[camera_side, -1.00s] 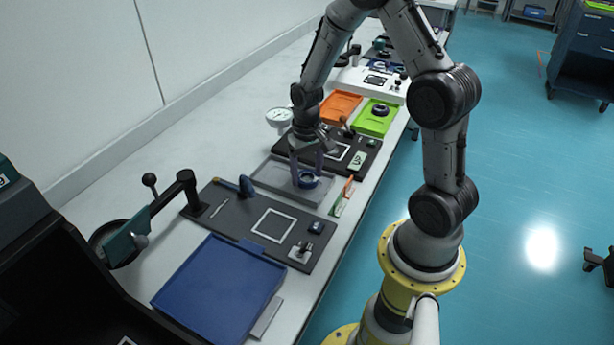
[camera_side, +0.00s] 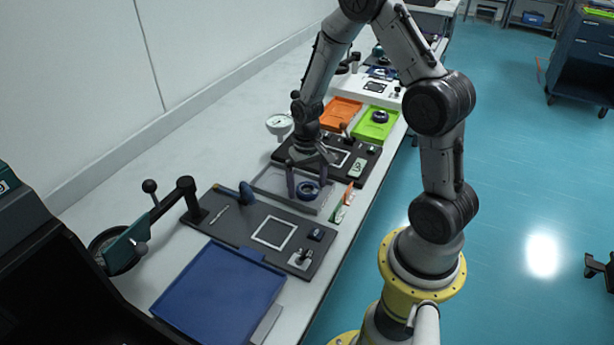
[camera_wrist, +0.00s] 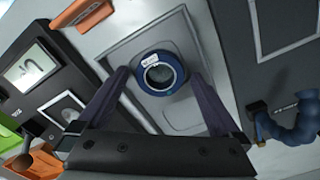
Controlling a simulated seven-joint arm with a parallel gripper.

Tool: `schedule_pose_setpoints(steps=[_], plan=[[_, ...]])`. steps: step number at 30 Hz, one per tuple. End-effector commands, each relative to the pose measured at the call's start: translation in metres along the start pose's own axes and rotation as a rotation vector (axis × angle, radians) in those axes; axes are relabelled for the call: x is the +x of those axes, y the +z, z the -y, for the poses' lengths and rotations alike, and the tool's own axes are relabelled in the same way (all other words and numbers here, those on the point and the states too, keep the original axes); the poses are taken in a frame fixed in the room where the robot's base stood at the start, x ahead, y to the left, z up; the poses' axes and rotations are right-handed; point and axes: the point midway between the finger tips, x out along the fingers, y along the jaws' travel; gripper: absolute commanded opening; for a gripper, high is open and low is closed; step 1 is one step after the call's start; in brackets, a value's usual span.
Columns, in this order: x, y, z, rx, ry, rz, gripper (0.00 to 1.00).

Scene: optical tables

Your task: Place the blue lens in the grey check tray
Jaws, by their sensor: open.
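The blue lens (camera_side: 308,189) is a dark blue ring with a clear centre, lying flat in the grey check tray (camera_side: 268,189). In the wrist view the lens (camera_wrist: 160,87) has a small white label on its rim and sits inside the raised border of the tray (camera_wrist: 126,58). My gripper (camera_side: 308,178) is open over the tray, its two fingers spread apart. In the wrist view the fingers of my gripper (camera_wrist: 160,98) stand on either side of the lens with gaps, not touching it. Whether the fingertips touch the tray floor cannot be told.
A dark plate with a white square (camera_side: 273,232) and a blue tray (camera_side: 218,290) lie nearer the camera. An orange tray (camera_side: 341,113) and a green tray (camera_side: 362,130) with another dark ring (camera_side: 380,116) lie beyond. A small dial gauge (camera_side: 279,124) stands behind the grey tray.

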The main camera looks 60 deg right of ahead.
Motion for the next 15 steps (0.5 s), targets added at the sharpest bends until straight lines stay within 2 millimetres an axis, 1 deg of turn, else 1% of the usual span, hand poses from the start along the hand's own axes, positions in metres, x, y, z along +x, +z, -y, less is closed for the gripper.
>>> schedule_pose_setpoints(steps=[5, 15], plan=[[-0.021, -0.002, 0.0, 0.0, -0.001, -0.006, 1.0], [-0.09, -0.001, 0.0, 0.0, -0.001, -0.006, 1.0]])
